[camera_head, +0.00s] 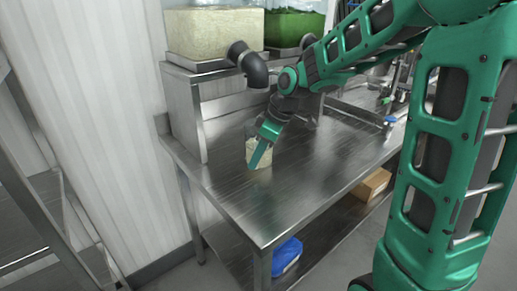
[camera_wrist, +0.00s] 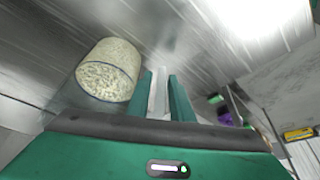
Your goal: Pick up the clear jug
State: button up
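The clear jug (camera_head: 266,155), filled with pale rice, stands on the steel table (camera_head: 315,175) in the head view. My gripper (camera_head: 256,160) reaches down in front of it and hides part of it. In the wrist view, the jug (camera_wrist: 108,70) is left of my gripper (camera_wrist: 162,78), close to the left finger. The two green fingers are apart, with a narrow pale strip between them. I cannot tell whether that strip is the jug's handle or the table behind. I see no clear contact with the jug.
A rice-filled clear container (camera_head: 213,31) and a green-filled container (camera_head: 290,25) sit on the raised shelf behind. The table's front part is clear. A blue item (camera_head: 287,254) and a cardboard box (camera_head: 371,184) are on the lower shelf.

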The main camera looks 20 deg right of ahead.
grip_shut()
dwell(1.3)
